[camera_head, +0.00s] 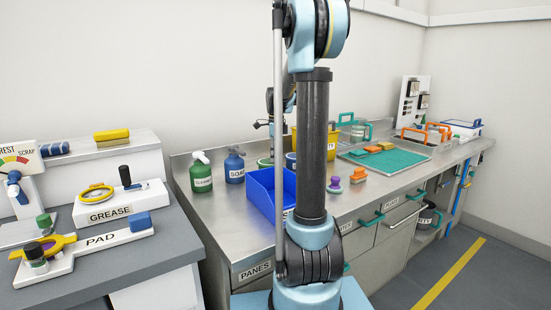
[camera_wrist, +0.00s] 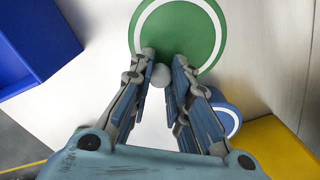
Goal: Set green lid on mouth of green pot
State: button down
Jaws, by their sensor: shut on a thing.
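The green lid (camera_wrist: 180,28), a round green disc with a white ring, fills the upper middle of the wrist view. My gripper (camera_wrist: 161,66) is closed around its small grey knob (camera_wrist: 161,77). In the head view, a green round piece with a pale rim (camera_head: 264,162) shows on the counter behind the blue bin, partly hidden by the bin and my arm. I cannot tell whether it is the lid or the green pot. No separate pot mouth is visible in the wrist view, so I cannot tell what lies under the lid.
A blue bin (camera_head: 262,196) stands at the counter front; a blue round piece (camera_wrist: 226,116) and a yellow bin (camera_wrist: 270,146) are close to my gripper. Green (camera_head: 201,176) and blue (camera_head: 234,168) bottles stand left. A teal mat (camera_head: 400,157) lies right.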

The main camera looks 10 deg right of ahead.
jog(key=shift+f, duration=0.2)
jog(key=c, duration=1.4)
grip_release()
jog(key=shift+c, duration=0.2)
jog(key=shift+r, duration=0.1)
notch_tip(320, 180, up, 12)
